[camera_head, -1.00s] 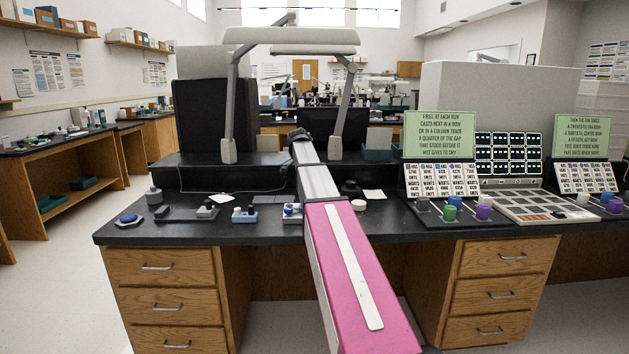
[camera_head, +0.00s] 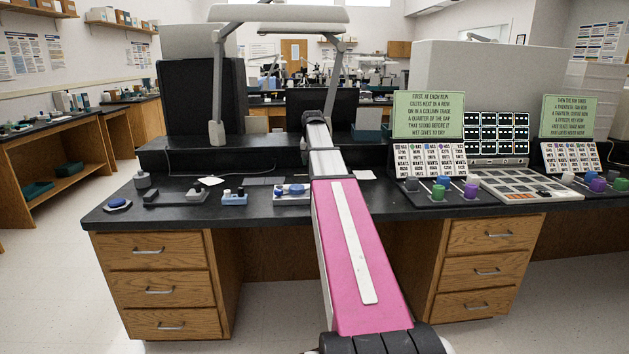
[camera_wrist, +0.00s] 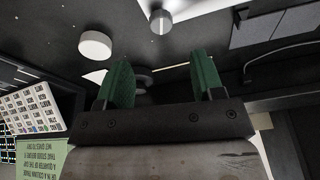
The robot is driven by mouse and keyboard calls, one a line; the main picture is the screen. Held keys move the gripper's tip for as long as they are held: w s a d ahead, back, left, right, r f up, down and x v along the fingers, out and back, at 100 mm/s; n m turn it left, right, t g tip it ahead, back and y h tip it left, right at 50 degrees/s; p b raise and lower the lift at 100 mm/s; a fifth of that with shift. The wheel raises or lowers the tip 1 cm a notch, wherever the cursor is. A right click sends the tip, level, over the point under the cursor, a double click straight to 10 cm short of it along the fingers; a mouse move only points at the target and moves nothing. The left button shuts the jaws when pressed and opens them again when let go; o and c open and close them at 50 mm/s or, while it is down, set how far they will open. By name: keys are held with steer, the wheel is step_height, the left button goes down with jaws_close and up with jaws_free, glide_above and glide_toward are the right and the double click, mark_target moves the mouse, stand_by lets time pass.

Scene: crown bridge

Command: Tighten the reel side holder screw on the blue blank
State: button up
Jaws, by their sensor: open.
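My gripper (camera_wrist: 155,85) shows in the wrist view with its two green fingers apart and nothing between them. In the head view it is hidden behind my pink and white arm. A blue disc on a dark base (camera_head: 118,204) lies at the left of the black bench. A small light blue block with knobs (camera_head: 235,198) stands nearer the middle. A white holder with a blue round piece (camera_head: 293,192) stands just left of my arm, partly covered by it. I cannot tell which of these is the blue blank, and no screw can be made out.
A white cylinder (camera_wrist: 95,44) and a grey knob (camera_wrist: 160,20) are near the fingers in the wrist view. A grey weight (camera_head: 142,180) stands at the bench's left. Green signs (camera_head: 428,115), a panel and coloured knobs fill the right.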

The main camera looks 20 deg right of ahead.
steer(key=f+n, duration=0.2)
steer(key=f, duration=0.1)
steer(key=w+d+f+n+t+y, duration=0.1)
steer(key=f+n, duration=0.1)
steer(key=f, duration=0.1)
steer(key=w+f+n, duration=0.1)
steer(key=f+n, duration=0.2)
steer(key=shift+w+d+f+t+y, duration=0.2)
steer(key=shift+w+t+y, duration=0.1)
steer(key=shift+y, duration=0.1)
stand_by(0.4)
steer(key=shift+r, duration=0.1)
steer(key=c, duration=0.9)
